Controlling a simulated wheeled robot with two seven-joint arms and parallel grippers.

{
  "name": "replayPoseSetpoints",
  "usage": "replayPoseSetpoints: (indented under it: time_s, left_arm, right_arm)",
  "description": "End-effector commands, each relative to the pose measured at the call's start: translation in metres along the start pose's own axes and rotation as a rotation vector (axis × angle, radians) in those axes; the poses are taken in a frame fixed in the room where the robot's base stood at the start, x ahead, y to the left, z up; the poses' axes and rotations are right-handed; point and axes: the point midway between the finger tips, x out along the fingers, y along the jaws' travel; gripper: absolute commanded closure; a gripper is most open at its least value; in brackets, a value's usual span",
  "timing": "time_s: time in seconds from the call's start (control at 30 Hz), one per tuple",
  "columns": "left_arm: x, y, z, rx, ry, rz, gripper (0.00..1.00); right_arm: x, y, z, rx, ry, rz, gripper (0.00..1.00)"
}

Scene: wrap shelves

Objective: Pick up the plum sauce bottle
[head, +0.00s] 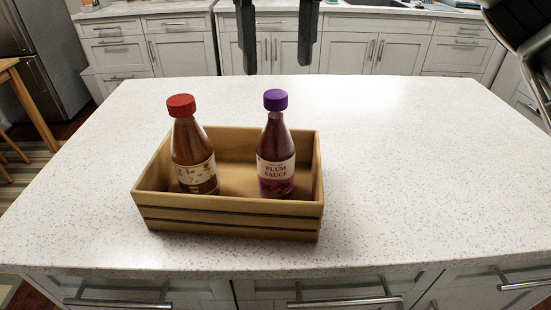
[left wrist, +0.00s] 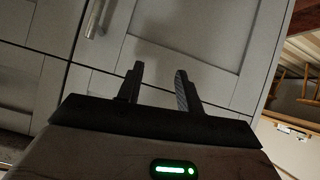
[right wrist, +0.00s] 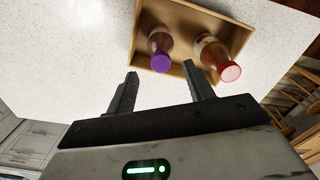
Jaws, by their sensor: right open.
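The plum sauce bottle (head: 276,160), dark with a purple cap and a "PLUM SAUCE" label, stands upright in the right half of a wooden crate (head: 235,222). In the right wrist view the bottle (right wrist: 160,42) is ahead of the fingertips, apart from them. My right gripper (head: 278,70) hangs above and beyond the crate in the head view, open and empty; its fingers also show in the right wrist view (right wrist: 160,70). My left gripper (left wrist: 159,68) is open and empty, facing cabinet fronts, and is not seen in the head view.
A red-capped sauce bottle (head: 193,150) stands in the crate's left half. The crate sits near the front edge of a white speckled counter (head: 420,170), clear to the right and behind. Drawers with handles (head: 345,301) lie below the front edge. Wooden furniture (head: 22,95) stands at left.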

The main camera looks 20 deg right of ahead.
Motion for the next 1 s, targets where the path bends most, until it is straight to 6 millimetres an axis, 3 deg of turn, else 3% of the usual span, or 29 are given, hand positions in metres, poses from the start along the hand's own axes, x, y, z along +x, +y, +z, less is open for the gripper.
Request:
replayPoseSetpoints:
  time_s: [0.07, 0.33, 0.6, 0.9, 0.93, 1.0]
  left_arm:
    - [0.002, 0.000, 0.001, -0.005, 0.008, 0.002, 0.64]
    - [0.001, 0.001, 0.000, -0.017, 0.012, 0.003, 0.64]
    - [0.000, 0.001, 0.001, -0.018, 0.009, 0.003, 0.64]
    - [0.000, 0.001, 0.001, -0.018, 0.010, 0.002, 0.64]
    - [0.000, 0.001, 0.001, -0.018, 0.010, 0.002, 0.64]
    - [0.000, 0.001, 0.001, -0.018, 0.010, 0.002, 0.64]
  right_arm:
    - [0.015, 0.000, 0.000, 0.000, -0.003, -0.001, 0.47]
    - [0.032, 0.000, -0.002, 0.002, -0.001, -0.001, 0.47]
    - [0.070, 0.001, -0.009, 0.002, 0.000, -0.001, 0.47]
    - [0.077, 0.001, -0.009, 0.002, 0.001, -0.002, 0.47]
    - [0.077, 0.001, -0.009, 0.002, 0.001, -0.002, 0.50]
    - [0.076, 0.001, -0.009, 0.002, 0.001, -0.002, 0.70]
